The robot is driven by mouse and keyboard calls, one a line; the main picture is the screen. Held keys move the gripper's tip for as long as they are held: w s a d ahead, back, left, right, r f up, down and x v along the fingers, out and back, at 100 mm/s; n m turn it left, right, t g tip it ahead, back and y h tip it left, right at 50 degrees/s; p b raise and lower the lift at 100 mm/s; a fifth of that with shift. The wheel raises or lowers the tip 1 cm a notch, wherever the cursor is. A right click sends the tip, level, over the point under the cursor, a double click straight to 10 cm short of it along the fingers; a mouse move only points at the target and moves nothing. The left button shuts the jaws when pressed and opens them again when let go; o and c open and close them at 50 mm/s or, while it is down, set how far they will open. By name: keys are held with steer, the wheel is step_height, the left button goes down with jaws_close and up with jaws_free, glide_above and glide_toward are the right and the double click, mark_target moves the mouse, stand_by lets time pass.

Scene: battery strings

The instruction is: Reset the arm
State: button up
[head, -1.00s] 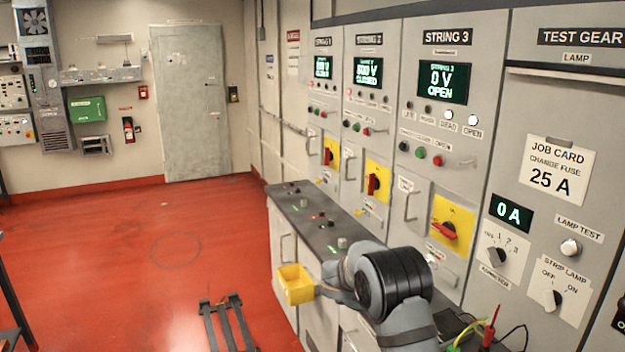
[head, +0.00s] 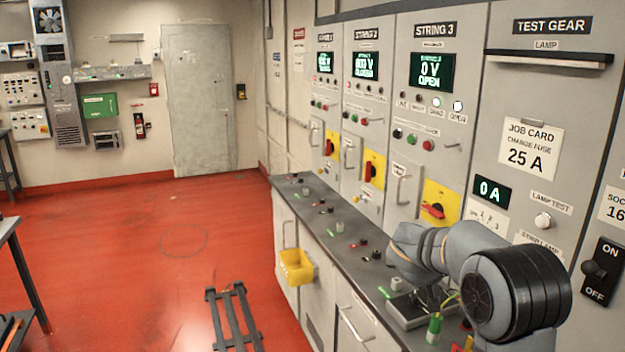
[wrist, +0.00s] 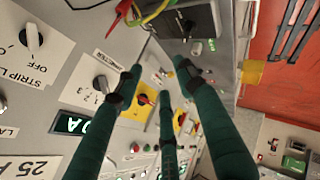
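My arm (head: 515,290) is bent over the right end of the bench in the head view, in front of the string 3 and test gear panels. My gripper shows in the wrist view (wrist: 158,75), with green fingers spread apart and nothing between them. In the head view the fingers cannot be made out. The wrist view looks past the fingers at the panels, which appear upside down.
The bench top (head: 338,262) carries small knobs and parts. A yellow bin (head: 296,267) hangs on the bench front. The red floor (head: 120,240) at left is mostly clear.

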steer(key=shift+m+h, duration=0.4)
steer(key=d, duration=0.4)
steer(key=shift+s+d+f, duration=0.3)
steer(key=shift+f, duration=0.05)
steer(key=shift+r, duration=0.1)
